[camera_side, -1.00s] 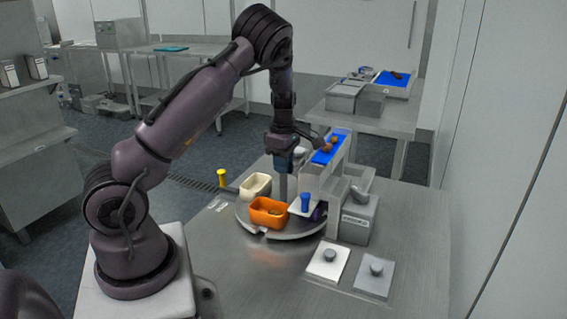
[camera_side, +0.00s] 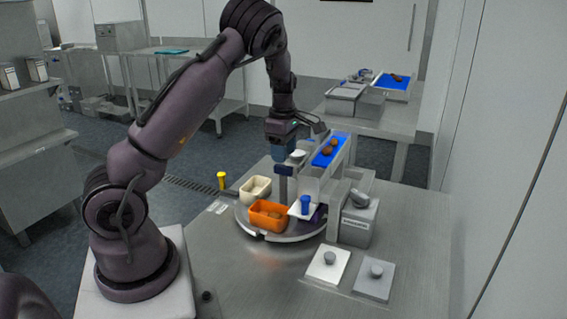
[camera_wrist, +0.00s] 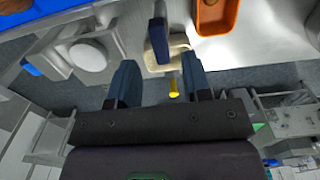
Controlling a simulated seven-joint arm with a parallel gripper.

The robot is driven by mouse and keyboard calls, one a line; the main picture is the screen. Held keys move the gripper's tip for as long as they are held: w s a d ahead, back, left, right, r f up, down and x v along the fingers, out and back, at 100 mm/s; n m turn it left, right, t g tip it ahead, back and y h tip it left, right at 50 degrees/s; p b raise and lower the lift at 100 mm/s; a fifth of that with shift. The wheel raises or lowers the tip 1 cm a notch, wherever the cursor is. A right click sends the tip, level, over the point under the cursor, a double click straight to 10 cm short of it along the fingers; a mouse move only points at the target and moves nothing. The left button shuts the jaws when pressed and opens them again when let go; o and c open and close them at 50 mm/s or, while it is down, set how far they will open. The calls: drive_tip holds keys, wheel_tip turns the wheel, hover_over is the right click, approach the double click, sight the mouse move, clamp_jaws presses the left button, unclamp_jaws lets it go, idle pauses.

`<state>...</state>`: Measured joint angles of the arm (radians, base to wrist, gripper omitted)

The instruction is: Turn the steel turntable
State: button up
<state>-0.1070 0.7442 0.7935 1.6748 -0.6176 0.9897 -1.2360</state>
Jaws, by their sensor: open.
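The steel turntable (camera_side: 282,239) is a low round disc on the metal table, partly hidden by the bins and the stand. It carries an orange bin (camera_side: 268,215) at the front, a cream bin (camera_side: 256,189) behind it and a mostly hidden purple bin (camera_side: 320,214) at the right. My gripper (camera_side: 286,158) is above the turntable's far side, beside the stand. In the wrist view its two fingers (camera_wrist: 160,78) are apart. A dark blue upright piece (camera_wrist: 158,38) shows beyond them; I cannot tell what it belongs to.
A raised blue belt (camera_side: 330,150) with brown dates stands right of the gripper. A blue peg (camera_side: 305,204) on a white plate is in front. A grey box (camera_side: 357,221) and two knobbed plates (camera_side: 328,265) (camera_side: 374,281) are at the right.

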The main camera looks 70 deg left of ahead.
wheel_tip(320, 180, up, 9)
drive_tip(key=shift+f, duration=0.15)
idle(0.5)
drive_tip(key=s+d+r+m+t, duration=0.2)
drive_tip(key=s+d+m, duration=0.3)
drive_tip(key=d+m, duration=0.4)
drive_tip(key=s+d+r+m+t, duration=0.1)
drive_tip(key=s+d+r+m, duration=0.2)
drive_tip(key=d+m, duration=0.6)
drive_tip(key=s+d+r+m+t, duration=0.2)
drive_tip(key=s+d+m, duration=0.4)
drive_tip(key=d+m, duration=0.3)
drive_tip(key=shift+s+r+t, duration=0.3)
drive_tip(key=shift+s+r, duration=0.05)
drive_tip(key=shift+r, duration=0.3)
drive_tip(key=shift+d, duration=0.1)
